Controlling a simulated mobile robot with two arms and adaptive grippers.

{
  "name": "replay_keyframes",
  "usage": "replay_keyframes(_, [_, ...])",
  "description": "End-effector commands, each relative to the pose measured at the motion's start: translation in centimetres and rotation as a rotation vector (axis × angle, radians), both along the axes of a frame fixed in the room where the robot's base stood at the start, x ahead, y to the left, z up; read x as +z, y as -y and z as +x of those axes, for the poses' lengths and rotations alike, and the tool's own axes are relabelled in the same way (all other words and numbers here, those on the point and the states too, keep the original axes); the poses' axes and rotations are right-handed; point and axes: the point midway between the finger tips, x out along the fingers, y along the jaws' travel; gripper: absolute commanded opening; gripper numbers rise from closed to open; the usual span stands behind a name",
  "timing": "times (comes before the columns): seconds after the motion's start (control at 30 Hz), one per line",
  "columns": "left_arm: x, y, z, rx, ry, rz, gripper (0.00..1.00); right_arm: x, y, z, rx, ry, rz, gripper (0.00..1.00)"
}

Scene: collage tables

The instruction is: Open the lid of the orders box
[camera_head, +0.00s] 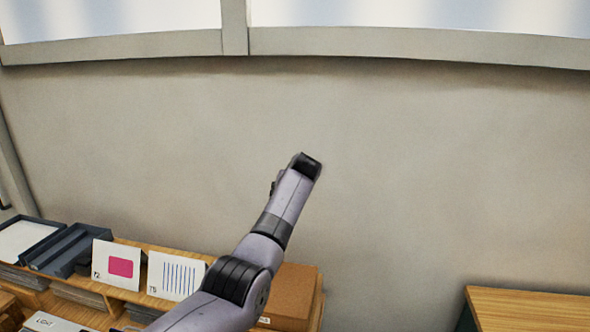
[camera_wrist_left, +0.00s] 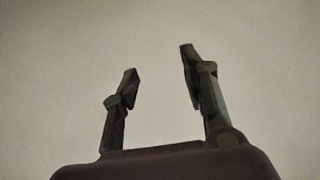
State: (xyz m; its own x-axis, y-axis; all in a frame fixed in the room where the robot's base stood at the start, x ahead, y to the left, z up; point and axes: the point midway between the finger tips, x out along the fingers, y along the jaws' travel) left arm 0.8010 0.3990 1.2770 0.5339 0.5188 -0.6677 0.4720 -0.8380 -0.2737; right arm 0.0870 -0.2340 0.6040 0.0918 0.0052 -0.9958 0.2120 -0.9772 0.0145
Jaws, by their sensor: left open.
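A brown box (camera_head: 292,292) stands at the right end of the wooden desk shelf in the head view, partly hidden behind my left arm. Its top looks closed, and a small white label shows low on its front. I cannot read the label, so I cannot tell if it is the orders box. My left gripper (camera_head: 306,166) is at the raised end of the arm, above and apart from the box, against the wall. In the left wrist view the two fingers (camera_wrist_left: 160,62) stand apart with nothing between them, only bare wall behind.
Two upright cards, one with a pink patch (camera_head: 121,267) and one with blue stripes (camera_head: 178,276), stand left of the box. Dark trays (camera_head: 68,250) lie further left. A second wooden table (camera_head: 530,309) is at lower right. The wall area is clear.

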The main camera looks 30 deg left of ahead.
Motion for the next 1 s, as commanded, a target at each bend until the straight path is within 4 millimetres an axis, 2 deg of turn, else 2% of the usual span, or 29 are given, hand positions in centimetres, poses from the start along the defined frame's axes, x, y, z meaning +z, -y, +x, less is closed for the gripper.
replay_keyframes(1.0, [6.5,3.1,-1.0,-0.001,0.002,0.0,0.41,0.0,0.3,-0.1,0.002,0.0,-0.003,0.4])
